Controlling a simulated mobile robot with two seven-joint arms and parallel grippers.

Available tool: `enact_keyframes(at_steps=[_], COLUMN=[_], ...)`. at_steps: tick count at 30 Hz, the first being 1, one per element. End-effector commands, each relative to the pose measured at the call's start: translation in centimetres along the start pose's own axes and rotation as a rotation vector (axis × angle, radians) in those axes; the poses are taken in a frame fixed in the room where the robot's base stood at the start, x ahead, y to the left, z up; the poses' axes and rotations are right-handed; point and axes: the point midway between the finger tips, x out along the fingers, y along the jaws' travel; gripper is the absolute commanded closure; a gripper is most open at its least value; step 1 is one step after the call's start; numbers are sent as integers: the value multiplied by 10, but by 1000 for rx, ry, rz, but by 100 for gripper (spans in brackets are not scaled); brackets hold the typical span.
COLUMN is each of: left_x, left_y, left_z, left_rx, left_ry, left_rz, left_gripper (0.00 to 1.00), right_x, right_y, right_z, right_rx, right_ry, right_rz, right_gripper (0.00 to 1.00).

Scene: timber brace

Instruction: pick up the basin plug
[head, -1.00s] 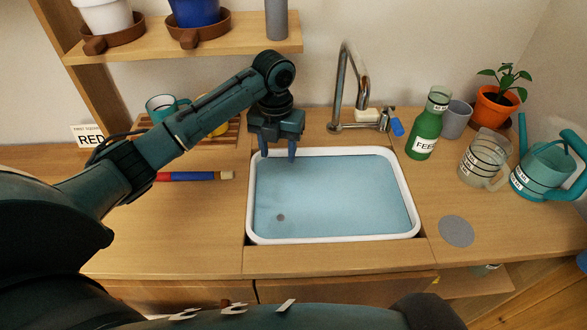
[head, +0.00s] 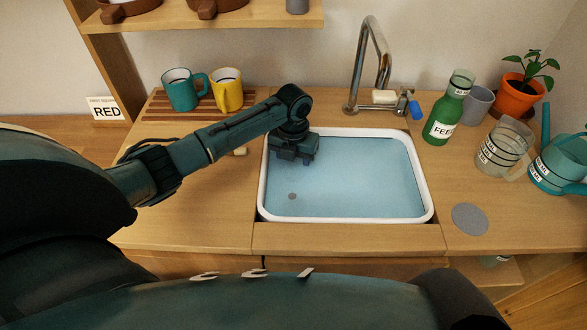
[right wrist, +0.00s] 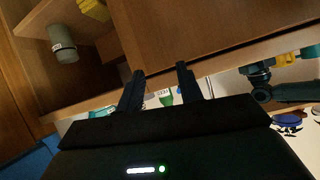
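The basin (head: 430,190) is white-rimmed and holds light blue water. A small grey round spot (head: 292,196), which looks like the basin plug, is on its floor at the front left. My left gripper (head: 296,162) is over the basin's back left part, pointing down, behind the plug and apart from it. Its fingers are partly hidden by the hand but look spread, with nothing seen between them. In the right wrist view my right gripper (right wrist: 160,70) is open and empty, with the counter's cabinet front beyond it.
A faucet (head: 370,60) stands behind the basin. A green bottle (head: 448,112), a clear jug (head: 503,148), a teal watering can (head: 558,165) and a flat grey disc (head: 470,218) are on the right. Teal (head: 180,90) and yellow (head: 227,90) mugs stand back left.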

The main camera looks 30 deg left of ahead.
Motion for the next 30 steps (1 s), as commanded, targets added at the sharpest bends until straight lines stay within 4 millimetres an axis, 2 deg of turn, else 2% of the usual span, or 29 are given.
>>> enact_keyframes(at_steps=[3, 9, 26, 30], left_x=[7, 7, 7, 7], left_y=[0, 0, 0, 0], left_z=[0, 0, 0, 0], left_rx=[0, 1, 0, 0], left_ry=[0, -1, -1, -2], left_rz=[1, 1, 1, 1], left_gripper=[52, 52, 98, 100], right_x=[0, 0, 0, 0], right_y=[0, 0, 0, 0], right_z=[0, -1, -1, -2], right_rx=[2, 4, 4, 4], right_ry=[1, 3, 5, 5], right_rz=[0, 1, 2, 2], right_gripper=[64, 64, 64, 64])
